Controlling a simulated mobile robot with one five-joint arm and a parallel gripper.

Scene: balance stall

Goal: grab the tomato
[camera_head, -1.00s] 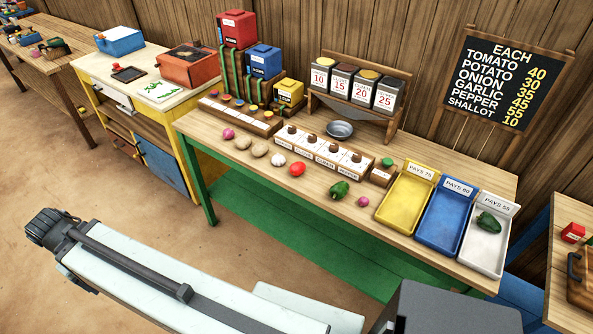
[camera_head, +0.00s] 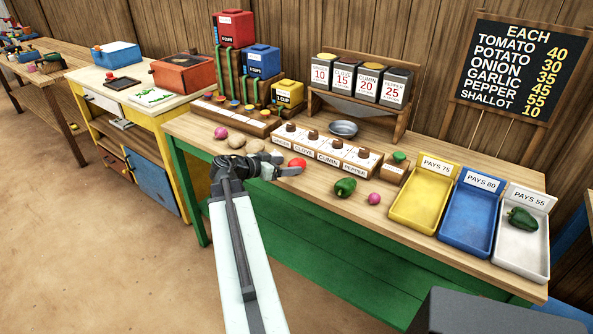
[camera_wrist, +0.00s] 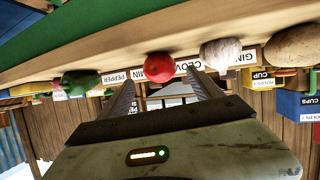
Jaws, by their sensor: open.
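The red tomato (camera_head: 298,162) lies on the wooden table top near its front edge, partly covered by my gripper in the head view. My gripper (camera_head: 291,166) is at the table's front edge, close to the tomato, with its jaws open. In the upside-down wrist view the tomato (camera_wrist: 158,67) sits beyond my two fingertips (camera_wrist: 158,82), roughly centred between them. Nothing is held between the fingers. Whether a finger touches the tomato, I cannot tell.
A pale garlic bulb (camera_wrist: 221,53) and a brown potato (camera_wrist: 288,47) lie to one side. A green pepper (camera_head: 345,187) and a purple shallot (camera_head: 374,199) lie to the other. A labelled spice rack (camera_head: 328,158) stands behind. Yellow (camera_head: 398,211), blue and white trays are at right.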

